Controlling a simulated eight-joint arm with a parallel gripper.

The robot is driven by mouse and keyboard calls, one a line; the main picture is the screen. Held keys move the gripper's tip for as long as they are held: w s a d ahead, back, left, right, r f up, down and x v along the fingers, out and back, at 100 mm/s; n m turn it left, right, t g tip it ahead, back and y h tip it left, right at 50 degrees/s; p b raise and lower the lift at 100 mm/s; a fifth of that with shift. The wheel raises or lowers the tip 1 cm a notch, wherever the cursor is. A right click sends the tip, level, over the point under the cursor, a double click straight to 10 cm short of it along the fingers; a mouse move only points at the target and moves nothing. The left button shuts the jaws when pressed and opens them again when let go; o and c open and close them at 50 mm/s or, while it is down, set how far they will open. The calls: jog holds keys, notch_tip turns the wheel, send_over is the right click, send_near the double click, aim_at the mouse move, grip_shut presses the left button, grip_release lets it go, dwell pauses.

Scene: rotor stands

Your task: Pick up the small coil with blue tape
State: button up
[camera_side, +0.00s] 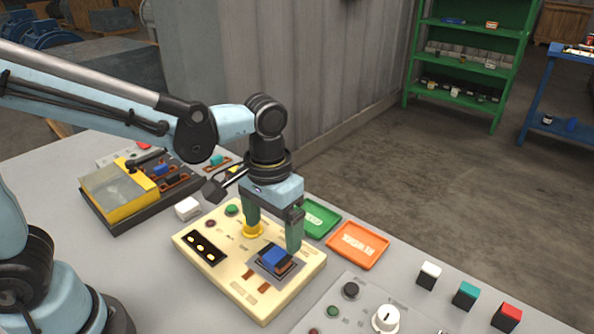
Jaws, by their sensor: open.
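A small coil with blue tape (275,258) sits on a dark square seat on the cream panel (240,292). My gripper (273,242) points down over this panel with its green fingers apart and nothing visibly held. The fingertips are close to the blue-taped coil, one to its upper left and one at its upper right. I cannot tell whether either finger touches it. Another small blue-topped part (161,170) lies in the dark tray at the left.
The dark tray with a yellow-framed clear lid (115,190) stands at left. A white block (187,208) is left of the panel. Green (318,220) and orange REWORK (358,246) trays lie behind it. A grey control box (375,312) and white, teal and red-topped blocks are at right.

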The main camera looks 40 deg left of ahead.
aim_at(275, 255)
jog(key=shift+d+f, duration=0.2)
jog(key=shift+f, duration=2.65)
jog(key=c, duration=1.2)
jog(key=shift+c, duration=0.2)
jog(key=shift+r, duration=0.15)
